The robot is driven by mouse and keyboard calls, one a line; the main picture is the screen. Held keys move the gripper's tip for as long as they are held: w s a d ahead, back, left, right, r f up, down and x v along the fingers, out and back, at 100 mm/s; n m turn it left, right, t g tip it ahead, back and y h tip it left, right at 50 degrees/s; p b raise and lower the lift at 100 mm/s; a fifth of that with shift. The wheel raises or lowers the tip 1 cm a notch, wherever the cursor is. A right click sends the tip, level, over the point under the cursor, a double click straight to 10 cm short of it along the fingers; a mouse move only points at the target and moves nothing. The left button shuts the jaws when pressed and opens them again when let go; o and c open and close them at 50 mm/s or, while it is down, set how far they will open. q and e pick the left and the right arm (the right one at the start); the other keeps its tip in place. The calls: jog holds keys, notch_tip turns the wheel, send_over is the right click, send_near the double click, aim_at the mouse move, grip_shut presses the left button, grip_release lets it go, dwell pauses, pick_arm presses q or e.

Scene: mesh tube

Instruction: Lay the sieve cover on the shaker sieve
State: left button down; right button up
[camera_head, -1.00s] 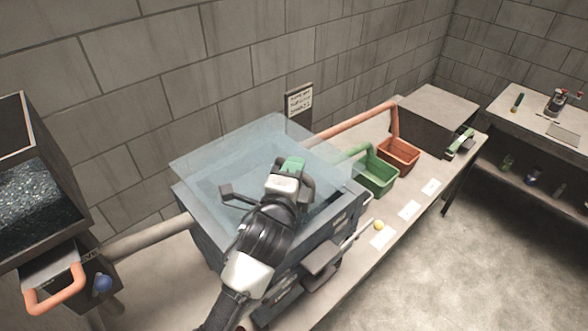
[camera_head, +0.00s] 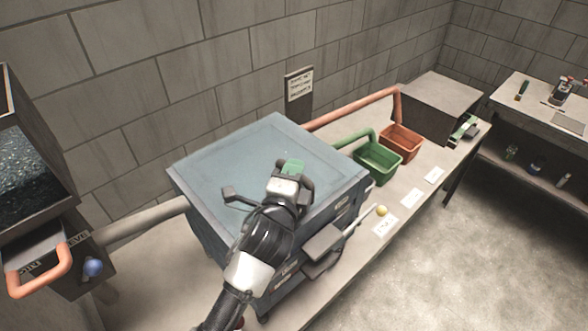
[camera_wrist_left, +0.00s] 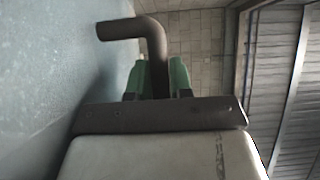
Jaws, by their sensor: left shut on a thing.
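The sieve cover (camera_head: 240,152) is a pale blue, see-through sheet. It lies level over the top of the blue-grey shaker sieve (camera_head: 200,222), with its edges close to the sieve's rim; I see no clear gap. My left gripper (camera_head: 291,167) is above the middle of the cover. In the left wrist view its green fingers (camera_wrist_left: 158,80) are shut on the dark bent cover handle (camera_wrist_left: 148,38), with the pale blue surface beside it. The handle's end (camera_head: 238,196) also shows left of the gripper in the head view. My right gripper is not in view.
A bin of dark grains (camera_head: 30,160) with an orange-handled drawer (camera_head: 40,270) stands at the left. A green tray (camera_head: 378,163) and an orange tray (camera_head: 401,142) sit right of the sieve on the bench, under chutes. A yellow-knobbed lever (camera_head: 382,211) sticks out in front.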

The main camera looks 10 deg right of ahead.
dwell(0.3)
pick_arm(q)
jog(key=c, duration=0.9)
grip_release()
jog(key=shift+f, duration=0.25)
jog(key=b+v, duration=0.3)
jog(key=v, duration=0.7)
jog(key=shift+s+r, duration=0.1)
jog(key=shift+s+a+r, duration=0.1)
jog(key=shift+s+a, duration=0.1)
jog(key=shift+s, duration=0.15)
